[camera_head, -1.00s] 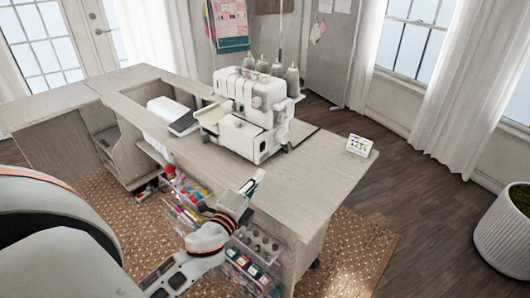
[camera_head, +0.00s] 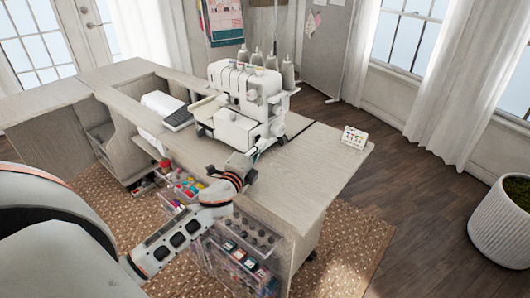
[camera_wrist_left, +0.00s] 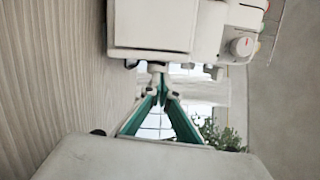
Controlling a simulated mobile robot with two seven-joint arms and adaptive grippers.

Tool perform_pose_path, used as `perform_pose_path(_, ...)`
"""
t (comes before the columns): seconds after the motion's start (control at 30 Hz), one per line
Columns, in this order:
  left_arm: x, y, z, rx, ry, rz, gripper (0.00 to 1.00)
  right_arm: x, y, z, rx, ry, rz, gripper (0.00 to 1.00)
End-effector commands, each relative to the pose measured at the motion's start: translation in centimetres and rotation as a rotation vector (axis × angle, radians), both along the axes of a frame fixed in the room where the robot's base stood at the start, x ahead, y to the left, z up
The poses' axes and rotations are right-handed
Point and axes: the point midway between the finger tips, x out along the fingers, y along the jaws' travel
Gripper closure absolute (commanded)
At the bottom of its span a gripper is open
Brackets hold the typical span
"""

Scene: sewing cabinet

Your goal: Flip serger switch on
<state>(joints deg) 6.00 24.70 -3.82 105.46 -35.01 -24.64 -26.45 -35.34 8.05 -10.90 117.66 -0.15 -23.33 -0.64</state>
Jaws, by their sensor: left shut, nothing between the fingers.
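The white serger (camera_head: 241,98) stands on the wooden cabinet top, with several thread cones behind it. My left gripper (camera_head: 263,147) is at the serger's lower right front side, just above the cabinet top. In the left wrist view the serger (camera_wrist_left: 165,25) fills the upper middle, with a round dial at its right. There my left gripper (camera_wrist_left: 160,80) has its green-lined fingers closed at the tips, with nothing between them, close to the serger's body. The switch itself cannot be made out. My right gripper is not in view.
The cabinet top (camera_head: 300,180) is clear to the right of the serger, up to a small white card (camera_head: 354,137) near the edge. Clear drawers (camera_head: 240,255) with sewing supplies are below the front edge. A sewing machine (camera_head: 165,108) sits left of the serger.

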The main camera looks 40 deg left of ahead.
Motion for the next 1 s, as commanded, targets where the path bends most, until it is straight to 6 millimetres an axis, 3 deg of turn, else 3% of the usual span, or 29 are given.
perform_pose_path(0.47, 0.0, 0.6, 0.1, -0.002, 0.000, 0.000, 1.00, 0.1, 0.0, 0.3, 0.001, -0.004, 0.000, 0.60)
perform_pose_path(0.7, 0.1, 1.5, 1.4, -0.106, 0.001, 0.002, 1.00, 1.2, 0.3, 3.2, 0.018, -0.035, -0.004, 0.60)
perform_pose_path(1.0, 0.1, 1.7, 0.3, -0.107, 0.010, 0.004, 1.00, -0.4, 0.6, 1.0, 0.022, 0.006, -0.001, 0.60)
